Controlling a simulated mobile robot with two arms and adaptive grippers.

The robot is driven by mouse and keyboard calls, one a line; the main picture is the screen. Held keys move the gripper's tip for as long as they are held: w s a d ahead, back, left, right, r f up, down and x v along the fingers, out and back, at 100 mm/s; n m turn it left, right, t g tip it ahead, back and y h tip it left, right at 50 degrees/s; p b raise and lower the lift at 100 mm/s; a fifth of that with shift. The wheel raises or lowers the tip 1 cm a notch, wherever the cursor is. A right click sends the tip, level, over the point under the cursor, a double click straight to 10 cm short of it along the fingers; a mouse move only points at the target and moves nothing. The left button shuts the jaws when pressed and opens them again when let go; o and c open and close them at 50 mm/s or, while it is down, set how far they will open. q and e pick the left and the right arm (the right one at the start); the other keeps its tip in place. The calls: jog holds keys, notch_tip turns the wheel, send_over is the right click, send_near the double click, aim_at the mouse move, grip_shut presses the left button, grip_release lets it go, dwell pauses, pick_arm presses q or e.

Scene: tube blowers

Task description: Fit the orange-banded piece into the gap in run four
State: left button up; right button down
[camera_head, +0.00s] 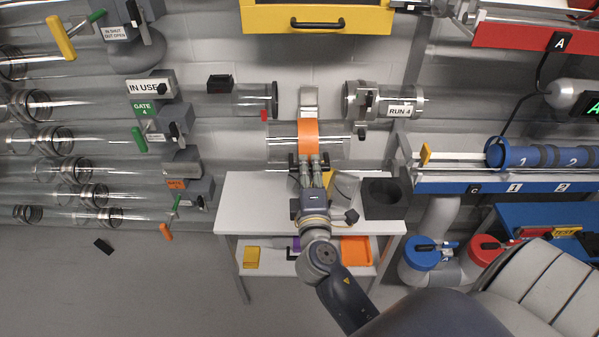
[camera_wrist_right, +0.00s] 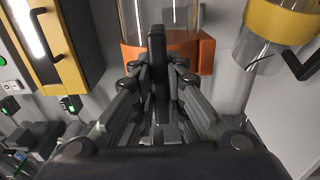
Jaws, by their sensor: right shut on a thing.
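The orange-banded piece is a short clear tube with an orange band (camera_head: 308,137). It lies level in front of and a little below the gap in run four. My right gripper (camera_head: 309,163) is shut on it. In the right wrist view the fingers of my right gripper (camera_wrist_right: 160,75) close on a dark upright handle in front of the orange band (camera_wrist_right: 207,55). Run four's left tube end (camera_head: 252,101) has a small red mark, and its right collar (camera_head: 357,100) has a black latch beside the RUN 4 label (camera_head: 400,110). My left gripper is not in view.
A white bench (camera_head: 245,205) stands below the piece, with a dark box (camera_head: 385,197) at its right. A yellow cabinet (camera_head: 280,18) hangs above the gap. Gate 4 (camera_head: 146,110) is to the left, marked IN USE. A blue-railed rack (camera_head: 480,188) is at right.

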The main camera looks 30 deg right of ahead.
jog(key=shift+w+d+r+h+p, duration=0.15)
jog(key=shift+d+r+h+p, duration=0.2)
jog(key=shift+r, duration=0.3)
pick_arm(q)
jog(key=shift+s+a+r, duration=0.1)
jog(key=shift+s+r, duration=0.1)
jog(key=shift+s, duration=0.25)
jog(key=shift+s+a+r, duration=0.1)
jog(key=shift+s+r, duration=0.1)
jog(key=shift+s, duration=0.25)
pick_arm(e)
jog(key=shift+d+m+g, duration=0.15)
jog(key=shift+m+g, duration=0.15)
jog(key=shift+f, duration=0.1)
